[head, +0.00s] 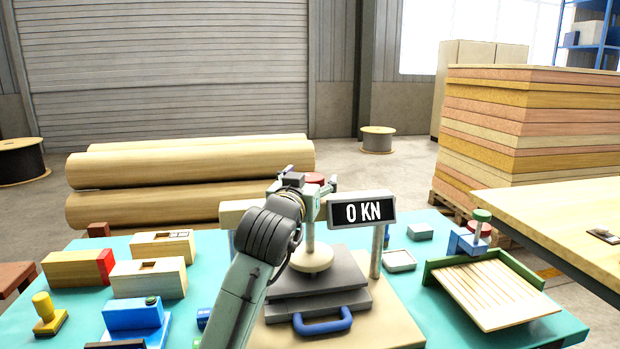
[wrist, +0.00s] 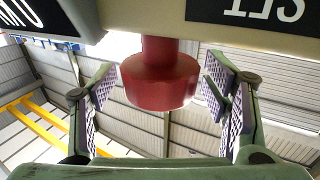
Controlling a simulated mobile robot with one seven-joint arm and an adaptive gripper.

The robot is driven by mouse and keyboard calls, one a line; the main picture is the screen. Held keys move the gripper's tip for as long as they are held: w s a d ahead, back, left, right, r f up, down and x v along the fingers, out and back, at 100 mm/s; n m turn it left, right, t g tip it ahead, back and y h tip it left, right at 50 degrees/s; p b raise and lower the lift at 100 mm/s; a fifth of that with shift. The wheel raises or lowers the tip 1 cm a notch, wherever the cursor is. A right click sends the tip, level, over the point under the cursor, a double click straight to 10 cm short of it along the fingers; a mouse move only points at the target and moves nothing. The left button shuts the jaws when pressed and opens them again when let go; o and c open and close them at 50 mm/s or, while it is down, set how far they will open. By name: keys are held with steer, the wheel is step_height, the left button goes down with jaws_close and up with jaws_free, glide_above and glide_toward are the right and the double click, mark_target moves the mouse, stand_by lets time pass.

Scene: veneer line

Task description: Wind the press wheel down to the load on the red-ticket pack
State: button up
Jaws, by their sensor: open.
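The press stands mid-table in the head view, with a readout (head: 363,212) showing 0 KN. Its red wheel or knob (head: 314,178) is at the top, partly hidden by my gripper (head: 308,188). In the wrist view the red knob (wrist: 160,82) hangs on a red stem between the fingers of my gripper (wrist: 158,95), which is open with gaps on both sides. Below, a round pale pressing foot (head: 311,259) is at dark grey slabs (head: 318,275); contact is unclear. A blue handle (head: 322,323) is in front. I see no red ticket on a pack here.
Left on the teal table are wooden blocks (head: 148,279), one red-ended block (head: 80,268), a yellow stamp (head: 47,315) and a blue block (head: 134,313). At right is a slatted green-edged tray (head: 495,290).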

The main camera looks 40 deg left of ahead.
steer(key=c, duration=1.2)
